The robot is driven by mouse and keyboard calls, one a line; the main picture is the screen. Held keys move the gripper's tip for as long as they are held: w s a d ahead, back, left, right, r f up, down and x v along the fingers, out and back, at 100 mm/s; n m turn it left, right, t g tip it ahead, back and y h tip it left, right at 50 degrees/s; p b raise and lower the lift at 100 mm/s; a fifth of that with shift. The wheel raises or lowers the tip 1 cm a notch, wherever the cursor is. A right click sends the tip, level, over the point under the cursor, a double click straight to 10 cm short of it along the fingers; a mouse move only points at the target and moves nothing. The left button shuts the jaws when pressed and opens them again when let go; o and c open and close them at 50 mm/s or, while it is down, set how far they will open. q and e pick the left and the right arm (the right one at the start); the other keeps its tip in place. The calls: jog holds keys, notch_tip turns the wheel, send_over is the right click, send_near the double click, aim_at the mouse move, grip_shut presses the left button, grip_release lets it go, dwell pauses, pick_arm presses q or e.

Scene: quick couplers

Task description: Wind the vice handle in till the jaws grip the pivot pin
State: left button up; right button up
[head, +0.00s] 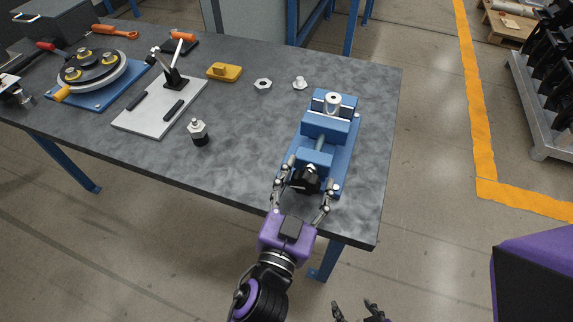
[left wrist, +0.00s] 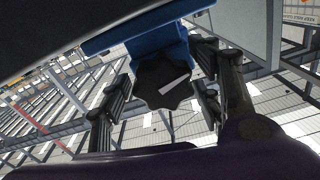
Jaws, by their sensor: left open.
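The blue vice (head: 317,157) stands at the right end of the table. The pivot pin (head: 333,99), a pale metal cylinder with a dark hole on top, stands upright at its far jaws; whether both jaws touch it I cannot tell. The handle is a black star-shaped knob (head: 307,183) at the vice's near end, with a white mark on its face in the left wrist view (left wrist: 163,84). My left gripper (head: 306,177) is open, its fingers on either side of the knob; contact is unclear. My right gripper (head: 357,309) shows only partly at the bottom edge, fingers apart and empty.
A hex nut (head: 263,84) and a small metal fitting (head: 300,83) lie left of the vice. A black-based fitting (head: 199,133), a toggle clamp on a pale plate (head: 150,122) and a yellow block (head: 224,72) stand farther left. The tabletop between is clear.

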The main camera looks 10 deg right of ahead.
pick_arm(q)
jog(key=c, duration=1.1)
jog(key=shift+m+p, duration=0.4)
jog(key=shift+m, duration=0.2)
jog(key=o, duration=1.1)
jog(key=shift+s, duration=0.1)
jog(key=v, duration=1.2)
